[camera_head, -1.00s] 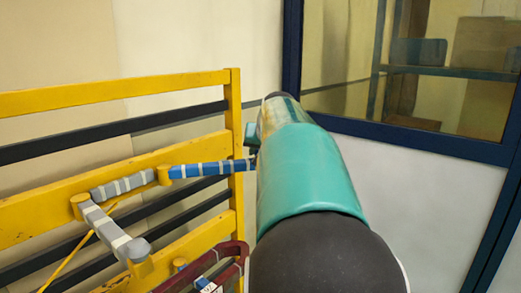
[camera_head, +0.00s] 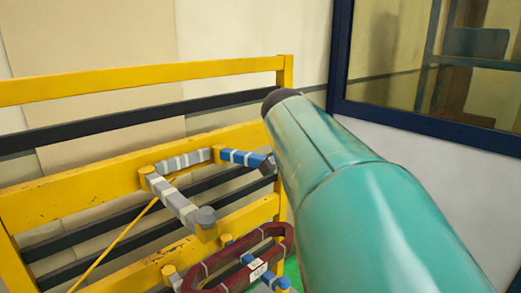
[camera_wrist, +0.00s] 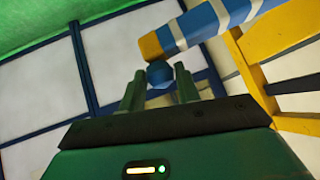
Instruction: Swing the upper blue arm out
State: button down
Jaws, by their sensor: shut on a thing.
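The upper blue arm (camera_head: 240,157), banded in white, runs right and slightly down from a yellow joint on the yellow frame. Its far end meets my teal arm, which hides my gripper in the head view. In the wrist view the blue arm (camera_wrist: 215,22) slants across the top, ending in a yellow tip with a blue knob (camera_wrist: 159,74) below it. My gripper (camera_wrist: 159,84) has its two fingers on either side of this knob, shut on it.
A grey banded arm (camera_head: 180,208) projects from the yellow frame (camera_head: 90,196) at left. A dark red banded loop (camera_head: 205,270) sits below, with blue pieces by it. A blue-framed window (camera_head: 420,60) is behind at right.

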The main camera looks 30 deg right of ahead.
jog(key=s+a+m+g+h, duration=0.1)
jog(key=s+a+m+g, duration=0.1)
jog(key=a, duration=0.6)
jog(key=shift+s+a+m+g, duration=0.2)
jog(key=shift+m+g, duration=0.4)
jog(key=shift+m, duration=0.4)
jog(key=shift+a, duration=0.15)
jog(key=c, duration=1)
grip_release()
jog(key=shift+a, duration=0.15)
jog(key=shift+c, duration=0.2)
jog(key=v, duration=1.3)
jog(key=shift+r, duration=0.3)
jog(key=shift+a, duration=0.1)
jog(key=shift+s, duration=0.15)
